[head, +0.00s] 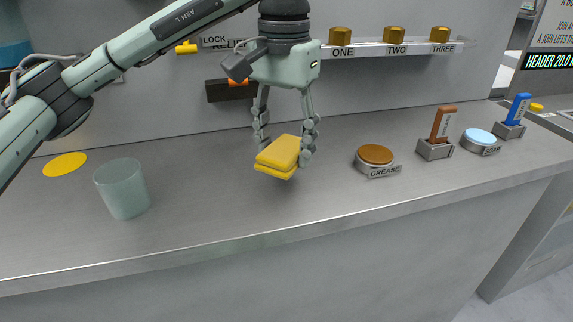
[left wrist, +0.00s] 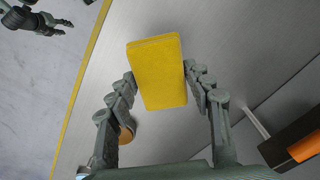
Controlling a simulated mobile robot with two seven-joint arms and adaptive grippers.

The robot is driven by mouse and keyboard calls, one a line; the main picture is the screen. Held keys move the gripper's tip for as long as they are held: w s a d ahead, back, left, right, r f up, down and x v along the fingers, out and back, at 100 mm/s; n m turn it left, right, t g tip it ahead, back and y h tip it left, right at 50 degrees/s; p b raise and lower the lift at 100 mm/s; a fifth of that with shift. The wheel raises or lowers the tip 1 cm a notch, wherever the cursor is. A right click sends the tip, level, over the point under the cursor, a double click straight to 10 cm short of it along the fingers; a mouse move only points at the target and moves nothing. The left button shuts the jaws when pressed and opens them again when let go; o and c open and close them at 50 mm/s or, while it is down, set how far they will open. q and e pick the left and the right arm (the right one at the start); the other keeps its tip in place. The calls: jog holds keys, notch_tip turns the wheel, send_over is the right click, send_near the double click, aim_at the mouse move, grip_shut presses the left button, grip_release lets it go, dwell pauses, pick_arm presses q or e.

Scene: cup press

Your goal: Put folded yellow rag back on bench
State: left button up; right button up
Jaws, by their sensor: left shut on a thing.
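The folded yellow rag (head: 279,151) is between the fingers of my left gripper (head: 285,143) in the head view. The gripper points down and is shut on the rag, which looks slightly tilted and seems to be just above the bench (head: 222,200); whether it touches the surface is hard to tell. In the left wrist view the rag (left wrist: 160,72) fills the gap between the two fingers of the gripper (left wrist: 164,90). My right gripper cannot be made out in the head view.
A greenish cup (head: 122,188) and a yellow disc (head: 65,164) are at the left. The grease tin (head: 375,155), a brown-handled lever (head: 441,128), the soap tin (head: 480,139) and a blue-handled lever (head: 516,112) stand at the right. The front middle of the bench is clear.

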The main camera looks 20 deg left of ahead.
aim_at(286, 148)
pick_arm(q)
jog(key=shift+d+f, duration=0.2)
notch_tip(286, 148, down, 3)
jog(key=shift+f+p, duration=0.1)
jog(key=shift+p, duration=0.2)
jog(key=shift+f, duration=0.3)
pick_arm(e)
jog(key=shift+s+f, duration=0.2)
jog(key=shift+f, duration=0.55)
pick_arm(q)
jog(key=shift+f, duration=0.1)
